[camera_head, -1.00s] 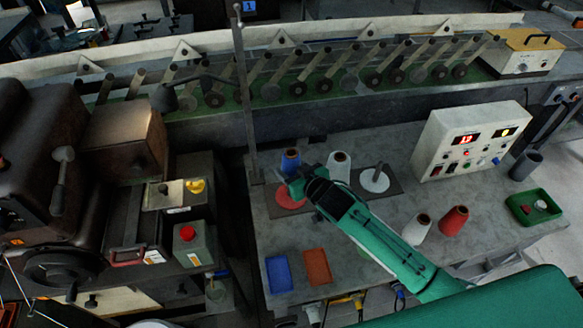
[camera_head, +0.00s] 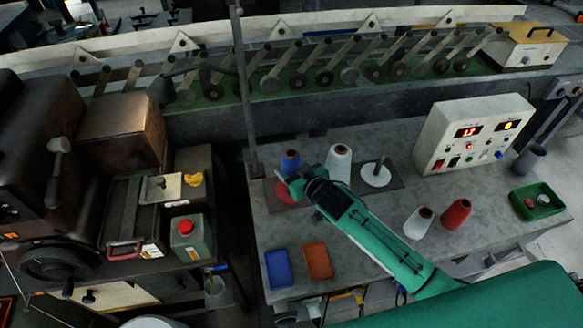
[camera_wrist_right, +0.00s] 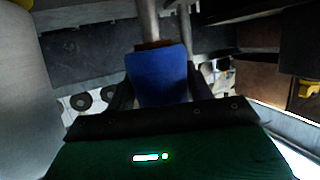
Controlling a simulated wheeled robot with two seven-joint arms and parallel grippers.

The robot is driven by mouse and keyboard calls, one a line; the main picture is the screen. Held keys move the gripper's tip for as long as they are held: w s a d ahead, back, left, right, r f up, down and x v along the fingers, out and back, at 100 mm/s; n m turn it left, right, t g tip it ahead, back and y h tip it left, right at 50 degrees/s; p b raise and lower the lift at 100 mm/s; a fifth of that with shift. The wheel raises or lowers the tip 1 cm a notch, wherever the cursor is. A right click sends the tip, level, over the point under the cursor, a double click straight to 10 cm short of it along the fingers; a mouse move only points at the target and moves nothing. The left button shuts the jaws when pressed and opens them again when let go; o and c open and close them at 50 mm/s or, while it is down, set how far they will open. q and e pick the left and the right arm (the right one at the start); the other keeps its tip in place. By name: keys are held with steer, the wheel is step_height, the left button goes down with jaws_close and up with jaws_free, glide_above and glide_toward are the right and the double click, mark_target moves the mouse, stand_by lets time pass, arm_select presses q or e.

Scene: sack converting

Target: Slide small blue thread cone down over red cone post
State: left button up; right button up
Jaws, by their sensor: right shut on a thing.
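The small blue thread cone (camera_head: 291,160) stands upright in my right gripper (camera_head: 288,179), close to the red disc (camera_head: 283,192) at the foot of the red cone post. In the right wrist view the blue cone (camera_wrist_right: 160,78) sits between the dark fingers, its brown top end facing away from the wrist. The gripper is shut on it. The red post itself is hidden by the cone and gripper, so I cannot tell whether the cone is around it. My left gripper is not in view.
A large white cone (camera_head: 339,162) stands just right of the blue cone. Beyond it is a post with a white disc (camera_head: 375,175). Another white cone (camera_head: 418,224) and a red cone (camera_head: 456,214) stand farther right. A tall metal stand (camera_head: 247,110) rises behind left.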

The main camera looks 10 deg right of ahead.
steer(key=shift+f+b, duration=1.3)
steer(key=shift+f, duration=1)
steer(key=o, duration=1.2)
steer(key=shift+c, duration=0.2)
steer(key=shift+s+f, duration=0.1)
steer(key=b+v, duration=0.1)
steer(key=v, duration=1.2)
steer(key=shift+s+d+r+b, duration=0.2)
steer(key=shift+s+b, duration=0.05)
steer(key=shift+b, duration=0.15)
